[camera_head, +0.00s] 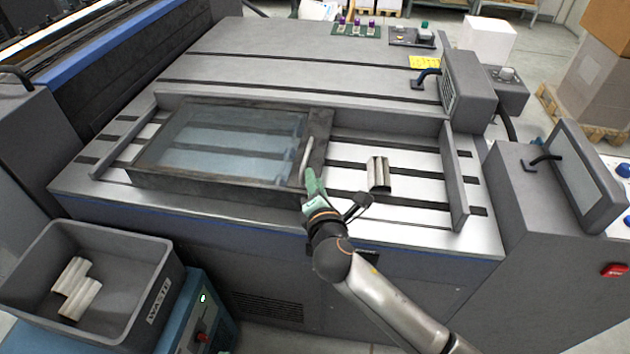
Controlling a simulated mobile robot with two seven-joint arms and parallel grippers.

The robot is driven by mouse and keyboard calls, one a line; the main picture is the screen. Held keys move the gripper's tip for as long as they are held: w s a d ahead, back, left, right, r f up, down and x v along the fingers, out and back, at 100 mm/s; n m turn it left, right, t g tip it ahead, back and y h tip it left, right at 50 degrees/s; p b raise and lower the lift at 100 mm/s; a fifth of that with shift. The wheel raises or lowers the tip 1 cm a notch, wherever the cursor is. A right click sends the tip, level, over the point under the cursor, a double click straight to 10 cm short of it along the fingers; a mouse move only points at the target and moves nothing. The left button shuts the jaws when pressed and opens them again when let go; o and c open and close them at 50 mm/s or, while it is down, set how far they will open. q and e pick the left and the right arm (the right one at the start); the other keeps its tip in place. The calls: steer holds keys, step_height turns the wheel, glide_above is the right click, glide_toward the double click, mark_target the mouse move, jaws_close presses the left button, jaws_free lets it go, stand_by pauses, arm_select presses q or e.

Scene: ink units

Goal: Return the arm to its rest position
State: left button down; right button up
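My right arm comes in from the lower right and reaches up to the front edge of the machine's bed. My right gripper (313,185) is at the front right corner of the glass-topped frame (318,135). A green part shows at its end, and a thin pale bar (306,158) stands just beyond it; I cannot tell whether the gripper holds anything. Its fingers are too small and hidden to judge. My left gripper is not in view.
A pair of silver cylinders (378,173) sits on the bed to the right of my gripper. A grey upright plate (455,178) bounds the bed's right side. A grey waste bin (150,262) with similar cylinders (78,290) stands at lower left. A monitor (580,175) stands at right.

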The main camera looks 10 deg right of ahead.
steer(key=s+d+f+m+g, duration=0.2)
steer(key=s+f+m, duration=0.4)
steer(key=s, duration=0.3)
steer(key=s+d+f+m+g+y+p, duration=0.1)
steer(key=s+d+f+m+g, duration=0.1)
steer(key=s+d+f+m, duration=0.3)
steer(key=s+d+f+m+g+p, duration=0.1)
steer(key=s+d+f+m, duration=0.3)
steer(key=s+f+m, duration=0.5)
steer(key=s+m+g, duration=0.1)
steer(key=s+m, duration=0.1)
steer(key=s, duration=0.2)
steer(key=shift+m+y, duration=0.4)
